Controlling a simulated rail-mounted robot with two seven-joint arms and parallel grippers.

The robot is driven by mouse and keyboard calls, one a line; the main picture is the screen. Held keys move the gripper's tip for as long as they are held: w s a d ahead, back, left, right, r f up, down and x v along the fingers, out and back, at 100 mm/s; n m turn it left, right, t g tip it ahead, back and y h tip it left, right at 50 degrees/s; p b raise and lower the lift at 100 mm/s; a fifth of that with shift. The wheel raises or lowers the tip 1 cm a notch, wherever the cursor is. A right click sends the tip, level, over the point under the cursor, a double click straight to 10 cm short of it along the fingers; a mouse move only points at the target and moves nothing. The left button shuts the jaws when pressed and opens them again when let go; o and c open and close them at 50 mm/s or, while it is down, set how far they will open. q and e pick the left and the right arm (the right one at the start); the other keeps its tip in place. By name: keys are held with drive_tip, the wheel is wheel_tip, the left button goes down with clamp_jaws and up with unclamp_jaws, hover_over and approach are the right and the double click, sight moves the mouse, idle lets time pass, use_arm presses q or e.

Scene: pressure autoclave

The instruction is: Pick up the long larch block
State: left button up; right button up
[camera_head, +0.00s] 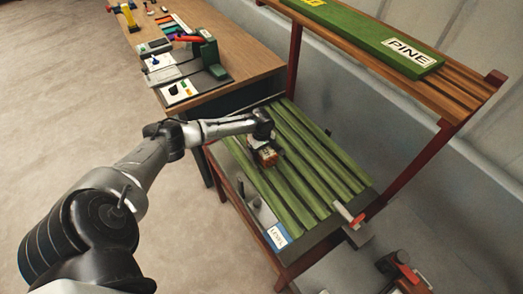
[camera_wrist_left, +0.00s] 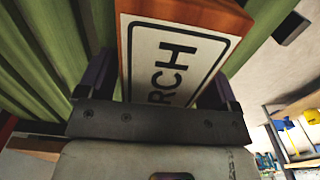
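The larch block shows in the left wrist view as an orange-brown block (camera_wrist_left: 124,50) with a white label (camera_wrist_left: 165,60) whose visible letters read "RCH". In the head view, only a small orange-brown part of it (camera_head: 268,157) shows under my left gripper (camera_head: 263,142), over the green slats. In the left wrist view the block lies between the two dark fingers of my left gripper (camera_wrist_left: 160,88). Whether the fingers press on it is unclear. My right gripper is not in view.
The green slatted rack (camera_head: 330,168) has a blue-and-white label (camera_head: 278,236) on its front edge. An upper shelf (camera_head: 455,95) carries a green board marked "PINE" (camera_head: 375,42). A wooden desk (camera_head: 235,50) with several devices stands at the back left. Open floor lies left.

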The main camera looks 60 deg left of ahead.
use_arm(q)
drive_tip(key=c, duration=0.9)
drive_tip(key=shift+c, duration=0.3)
drive_tip(key=shift+r, duration=0.1)
